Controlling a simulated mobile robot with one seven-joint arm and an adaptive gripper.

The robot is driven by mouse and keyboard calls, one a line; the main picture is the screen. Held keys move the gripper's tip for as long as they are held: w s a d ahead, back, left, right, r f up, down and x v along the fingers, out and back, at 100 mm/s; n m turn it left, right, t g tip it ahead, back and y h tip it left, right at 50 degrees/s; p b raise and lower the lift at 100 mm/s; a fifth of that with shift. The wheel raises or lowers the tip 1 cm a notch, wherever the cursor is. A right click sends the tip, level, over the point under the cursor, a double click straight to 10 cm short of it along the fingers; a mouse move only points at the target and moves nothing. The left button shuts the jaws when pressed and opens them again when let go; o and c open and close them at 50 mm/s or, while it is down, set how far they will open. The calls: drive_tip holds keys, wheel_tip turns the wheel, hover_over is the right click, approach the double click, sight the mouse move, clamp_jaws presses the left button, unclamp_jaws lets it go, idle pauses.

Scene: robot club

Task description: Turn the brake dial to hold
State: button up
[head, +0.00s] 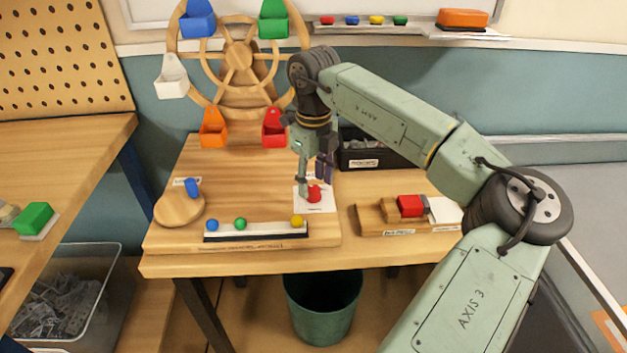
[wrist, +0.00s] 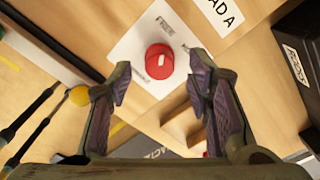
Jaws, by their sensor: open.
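The brake dial is a red round knob (head: 314,194) on a white label plate (head: 322,206) at the right part of the wooden board. In the wrist view the red dial (wrist: 159,62) shows a short white mark on its top. The plate (wrist: 135,45) reads "FREE" near its upper edge; other small print at its lower left is too small to read surely. My gripper (head: 316,183) points down close above the dial in the head view. In the wrist view my gripper (wrist: 160,85) is open and empty, one finger on each side of the dial, apart from it.
A wooden wheel (head: 239,62) with coloured buckets stands behind. A rail (head: 256,236) with blue, green and yellow balls lies in front. A round wooden knob (head: 179,208) is at left. A red block (head: 411,205) and a black bin (head: 362,158) stand right.

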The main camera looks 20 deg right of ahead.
drive_tip(key=shift+f, duration=0.75)
drive_tip(key=shift+c, duration=0.3)
clamp_jaws()
